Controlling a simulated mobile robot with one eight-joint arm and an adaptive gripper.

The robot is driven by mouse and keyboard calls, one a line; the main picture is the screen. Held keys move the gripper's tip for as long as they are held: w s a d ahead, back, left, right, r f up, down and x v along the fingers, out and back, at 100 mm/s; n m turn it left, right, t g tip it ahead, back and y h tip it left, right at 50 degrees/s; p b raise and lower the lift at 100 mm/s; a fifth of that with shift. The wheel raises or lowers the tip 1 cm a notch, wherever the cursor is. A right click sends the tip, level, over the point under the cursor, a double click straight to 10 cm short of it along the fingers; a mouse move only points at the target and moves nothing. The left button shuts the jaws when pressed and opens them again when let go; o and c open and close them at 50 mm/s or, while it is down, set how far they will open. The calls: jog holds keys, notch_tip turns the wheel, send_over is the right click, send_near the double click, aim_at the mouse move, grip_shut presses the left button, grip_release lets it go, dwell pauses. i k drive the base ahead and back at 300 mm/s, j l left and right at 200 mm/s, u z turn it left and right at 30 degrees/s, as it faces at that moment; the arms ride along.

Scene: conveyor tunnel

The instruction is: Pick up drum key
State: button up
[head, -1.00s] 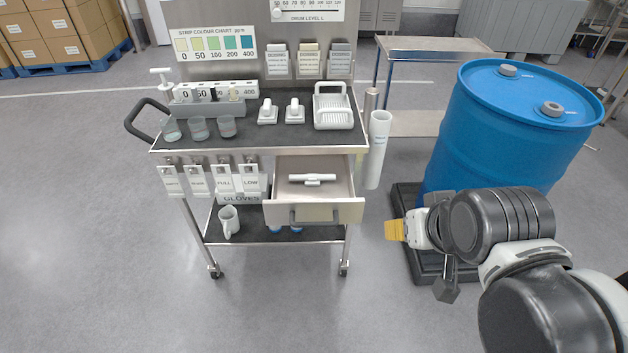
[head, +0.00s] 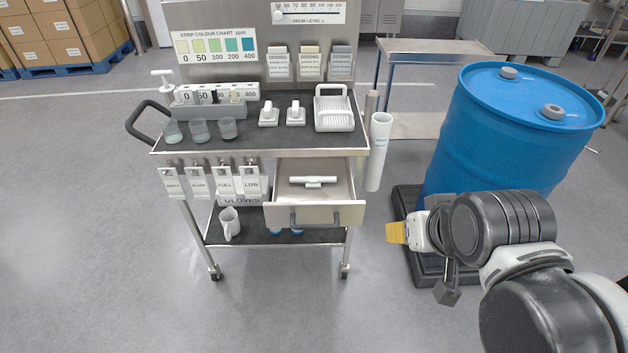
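The drum key (head: 313,182) appears to be the white T-shaped piece lying in the open drawer (head: 316,214) of the cart. Its long bar runs left to right, with a short stem toward the drawer front. My gripper (head: 396,233), with yellow tips, is to the right of the drawer and apart from it, in front of the blue drum (head: 500,135). It points left. The view is too side-on and small to show whether the fingers are apart. Nothing held shows at the tips.
The cart top (head: 255,138) carries beakers, two white fittings (head: 295,113) and a white basket (head: 333,108). Hanging tags (head: 224,182) line its front edge. A white tube (head: 377,152) stands at its right side. The drum stands on a dark pallet (head: 408,200). Floor in front is clear.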

aim_at(311, 182)
jog(key=i+j+u, duration=0.2)
jog(key=u, duration=0.3)
jog(key=i+j+u, duration=0.2)
jog(key=u, duration=0.3)
jog(key=j, duration=0.1)
